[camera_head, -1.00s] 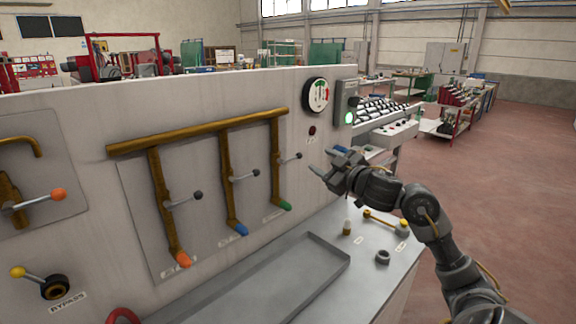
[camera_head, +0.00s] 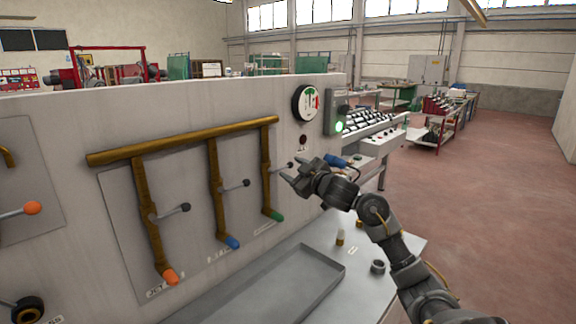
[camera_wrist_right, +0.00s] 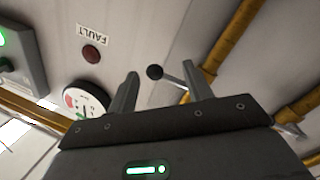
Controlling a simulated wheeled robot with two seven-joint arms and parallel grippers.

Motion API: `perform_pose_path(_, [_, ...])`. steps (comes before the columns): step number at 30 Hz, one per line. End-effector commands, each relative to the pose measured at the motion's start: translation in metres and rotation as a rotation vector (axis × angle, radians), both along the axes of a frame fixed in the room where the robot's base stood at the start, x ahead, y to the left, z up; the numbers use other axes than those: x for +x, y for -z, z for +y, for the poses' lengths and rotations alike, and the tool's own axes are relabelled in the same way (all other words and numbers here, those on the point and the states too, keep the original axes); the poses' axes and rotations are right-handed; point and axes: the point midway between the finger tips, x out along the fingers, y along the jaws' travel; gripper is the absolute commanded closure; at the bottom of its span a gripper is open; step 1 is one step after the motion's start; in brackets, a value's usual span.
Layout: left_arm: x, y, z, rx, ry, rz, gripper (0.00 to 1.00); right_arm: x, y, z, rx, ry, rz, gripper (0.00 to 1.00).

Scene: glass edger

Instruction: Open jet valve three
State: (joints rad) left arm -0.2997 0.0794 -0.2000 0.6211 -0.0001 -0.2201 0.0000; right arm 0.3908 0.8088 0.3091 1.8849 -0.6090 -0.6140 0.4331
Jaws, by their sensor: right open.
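Three brass jet branches with orange, blue and green tips hang from a brass pipe (camera_head: 180,141) on the grey panel. The rightmost branch (camera_head: 265,178), with the green tip (camera_head: 276,215), carries a short lever with a black knob (camera_head: 289,165). My right gripper (camera_head: 292,168) is open beside that knob. In the right wrist view the dark knob (camera_wrist_right: 154,72) and its metal rod appear between the open fingers (camera_wrist_right: 160,70); no grip shows, and the exact depth is unclear. The other levers have black knobs (camera_head: 186,207) and (camera_head: 246,183). My left gripper is out of view.
A round gauge (camera_head: 306,103) and a box with a lit green lamp (camera_head: 338,126) sit right of the branches. The red fault lamp (camera_wrist_right: 91,54) is near the gripper. Below are a shallow tray (camera_head: 330,262) and a dark ring (camera_head: 377,267) on the bench.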

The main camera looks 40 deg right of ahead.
Motion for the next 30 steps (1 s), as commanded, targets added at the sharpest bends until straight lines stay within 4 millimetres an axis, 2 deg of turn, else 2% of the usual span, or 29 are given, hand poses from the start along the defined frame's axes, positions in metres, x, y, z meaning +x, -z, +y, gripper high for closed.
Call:
perform_pose_path(6, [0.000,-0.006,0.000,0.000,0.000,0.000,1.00,0.024,-0.001,-0.003,0.001,0.000,0.000,0.49])
perform_pose_path(17, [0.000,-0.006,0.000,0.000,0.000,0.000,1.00,0.029,0.000,-0.003,-0.001,0.000,0.000,0.49])
perform_pose_path(28, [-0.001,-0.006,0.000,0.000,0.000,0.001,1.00,0.029,0.000,-0.003,-0.001,0.000,0.000,0.97])
perform_pose_path(30, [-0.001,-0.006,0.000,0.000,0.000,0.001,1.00,0.029,0.000,-0.003,0.000,0.000,0.000,1.00])
